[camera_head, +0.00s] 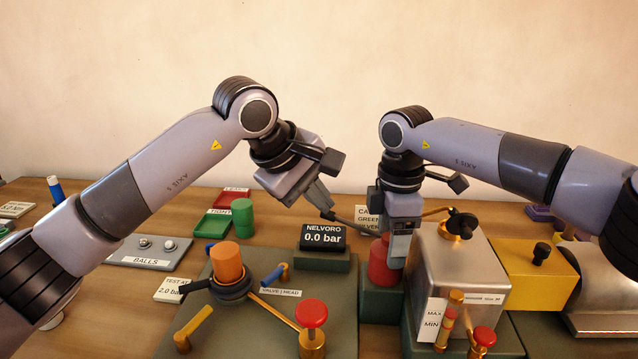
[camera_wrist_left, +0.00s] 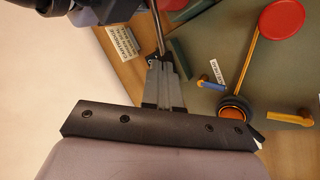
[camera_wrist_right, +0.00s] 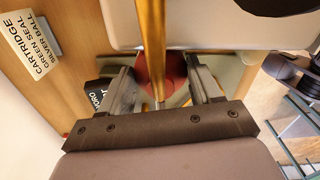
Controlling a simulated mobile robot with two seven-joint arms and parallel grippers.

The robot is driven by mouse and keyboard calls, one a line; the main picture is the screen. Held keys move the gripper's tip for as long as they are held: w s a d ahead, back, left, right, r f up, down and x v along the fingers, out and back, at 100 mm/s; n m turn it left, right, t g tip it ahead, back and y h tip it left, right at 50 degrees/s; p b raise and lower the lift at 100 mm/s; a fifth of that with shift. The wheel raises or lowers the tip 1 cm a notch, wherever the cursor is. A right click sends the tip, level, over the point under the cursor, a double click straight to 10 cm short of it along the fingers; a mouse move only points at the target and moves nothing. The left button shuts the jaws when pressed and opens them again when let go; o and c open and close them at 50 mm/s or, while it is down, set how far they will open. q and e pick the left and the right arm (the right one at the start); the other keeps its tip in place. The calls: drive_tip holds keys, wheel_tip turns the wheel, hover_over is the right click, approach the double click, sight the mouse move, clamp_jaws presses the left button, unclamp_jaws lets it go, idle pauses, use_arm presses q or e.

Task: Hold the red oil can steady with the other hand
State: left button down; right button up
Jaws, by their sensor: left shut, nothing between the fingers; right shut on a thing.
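The red oil can (camera_head: 381,263) stands upright on a dark green block, left of the steel tank. Its thin dark spout (camera_head: 355,224) points up and left. My right gripper (camera_head: 398,262) comes down over the can and is shut on it. In the right wrist view the red body (camera_wrist_right: 172,72) shows between the fingers, partly hidden by a brass rod. My left gripper (camera_head: 328,211) is shut and empty at the spout's tip. In the left wrist view the grey spout (camera_wrist_left: 157,28) runs up to the closed fingertips; I cannot tell whether they touch.
The steel tank (camera_head: 465,270) stands close beside my right gripper. A pressure display (camera_head: 323,237) is left of the can. A green plate in front bears an orange cylinder (camera_head: 227,262) and a red knob (camera_head: 311,313). Red and green trays (camera_head: 212,224) lie behind.

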use_arm(q)
drive_tip(key=shift+f, duration=0.65)
drive_tip(key=shift+r, duration=2.6)
drive_tip(key=shift+r, duration=0.15)
drive_tip(key=shift+f, duration=2.75)
drive_tip(key=shift+r, duration=2.6)
